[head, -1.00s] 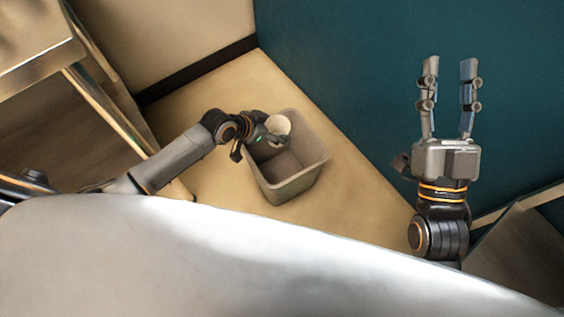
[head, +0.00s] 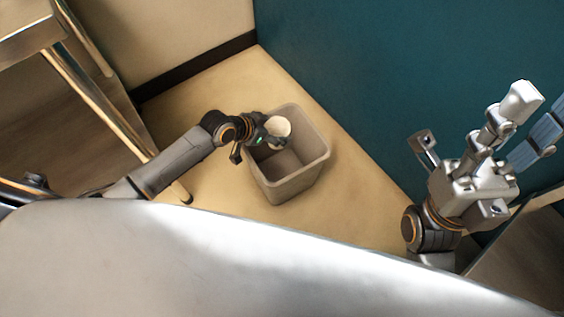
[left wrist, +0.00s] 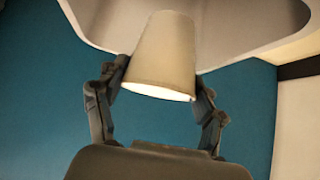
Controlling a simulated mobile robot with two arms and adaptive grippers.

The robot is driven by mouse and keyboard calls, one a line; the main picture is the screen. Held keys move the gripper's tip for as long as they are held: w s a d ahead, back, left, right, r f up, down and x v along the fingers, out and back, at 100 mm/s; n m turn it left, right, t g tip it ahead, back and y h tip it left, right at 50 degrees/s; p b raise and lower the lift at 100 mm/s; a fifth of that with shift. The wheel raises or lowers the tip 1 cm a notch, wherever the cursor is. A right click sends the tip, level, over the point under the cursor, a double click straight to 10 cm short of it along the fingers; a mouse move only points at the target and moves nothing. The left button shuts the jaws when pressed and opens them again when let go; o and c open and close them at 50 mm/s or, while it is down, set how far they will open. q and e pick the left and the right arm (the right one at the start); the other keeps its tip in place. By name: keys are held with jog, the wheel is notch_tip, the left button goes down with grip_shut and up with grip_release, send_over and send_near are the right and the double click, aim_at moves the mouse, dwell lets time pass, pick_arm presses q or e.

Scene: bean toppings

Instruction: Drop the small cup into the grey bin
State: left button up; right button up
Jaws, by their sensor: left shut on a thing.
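The small cup (head: 279,127) is pale cream and is held by my left gripper (head: 271,138) over the grey bin's opening in the head view. In the left wrist view the cup (left wrist: 163,58) sits between the two fingers of the left gripper (left wrist: 158,98), which is shut on it. The grey bin (head: 296,184) stands on the tan floor, and its rim also shows in the left wrist view (left wrist: 240,35). How far the cup is above the bin's bottom is hard to tell. My right gripper (head: 529,122) is open and empty at the right, away from the bin.
A metal-legged table (head: 100,95) stands at the left. A teal wall (head: 350,70) rises behind the bin at the right. A wooden piece (head: 515,245) is at the lower right. The floor (head: 215,100) around the bin is clear.

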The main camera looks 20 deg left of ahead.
pick_arm(q)
jog(key=shift+f+b, duration=0.75)
jog(key=shift+f, duration=0.2)
jog(key=o, duration=0.8)
jog(key=v, duration=1.2)
